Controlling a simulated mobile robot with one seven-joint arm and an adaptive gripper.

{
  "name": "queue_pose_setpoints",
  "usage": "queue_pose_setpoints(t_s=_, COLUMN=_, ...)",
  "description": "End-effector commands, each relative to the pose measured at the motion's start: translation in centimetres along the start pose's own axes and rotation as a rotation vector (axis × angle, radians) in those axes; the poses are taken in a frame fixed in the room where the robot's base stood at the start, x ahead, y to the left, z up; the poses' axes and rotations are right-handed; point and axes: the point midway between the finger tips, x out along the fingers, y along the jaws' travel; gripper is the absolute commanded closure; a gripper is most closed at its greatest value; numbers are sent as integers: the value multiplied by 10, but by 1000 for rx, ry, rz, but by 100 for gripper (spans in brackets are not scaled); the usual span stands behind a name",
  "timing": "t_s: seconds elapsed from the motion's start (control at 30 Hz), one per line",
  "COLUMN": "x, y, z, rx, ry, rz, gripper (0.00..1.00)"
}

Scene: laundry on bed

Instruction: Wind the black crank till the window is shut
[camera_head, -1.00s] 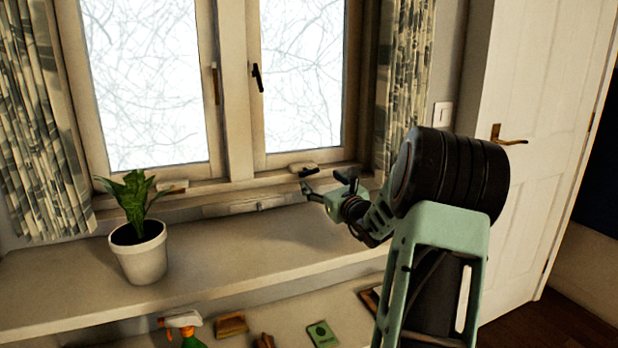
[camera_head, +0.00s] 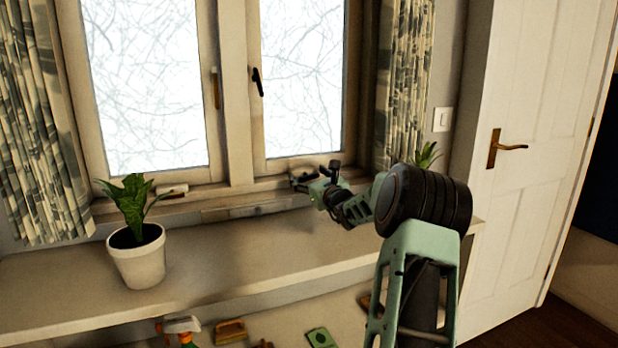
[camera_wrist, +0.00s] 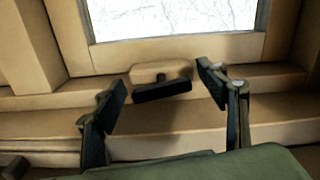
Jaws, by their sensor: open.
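The black crank (camera_wrist: 162,91) sits on a pale housing (camera_wrist: 160,71) on the sill below the right window pane. In the wrist view it lies ahead of my gripper (camera_wrist: 162,88), between the two fingertips in the picture. My gripper is open and the fingers do not appear to touch the crank. In the head view my gripper (camera_head: 300,178) is at the sill below the right window (camera_head: 303,80), and it hides most of the crank there. I cannot tell whether the right window's sash is slightly ajar.
A potted plant (camera_head: 137,255) stands at the left of the shelf (camera_head: 220,255). A second plant (camera_head: 427,155) is behind my arm. A pale box-shaped fitting (camera_head: 172,190) is under the left window. A spray bottle (camera_head: 182,327) and several small items lie below.

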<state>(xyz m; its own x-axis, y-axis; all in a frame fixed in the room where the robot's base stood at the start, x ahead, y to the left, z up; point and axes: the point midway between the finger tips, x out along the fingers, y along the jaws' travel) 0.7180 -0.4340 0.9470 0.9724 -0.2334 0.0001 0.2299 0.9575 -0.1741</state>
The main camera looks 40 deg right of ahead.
Motion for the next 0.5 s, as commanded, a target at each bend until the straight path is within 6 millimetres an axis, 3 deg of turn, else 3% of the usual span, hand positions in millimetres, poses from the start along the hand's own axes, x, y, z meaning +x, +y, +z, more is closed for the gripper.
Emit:
queue_pose_setpoints(t_s=0.1, x=0, y=0, z=0, rx=0, ry=0, rz=0, gripper=36)
queue_pose_setpoints(t_s=0.5, x=0, y=0, z=0, rx=1, ry=0, rz=0, gripper=76)
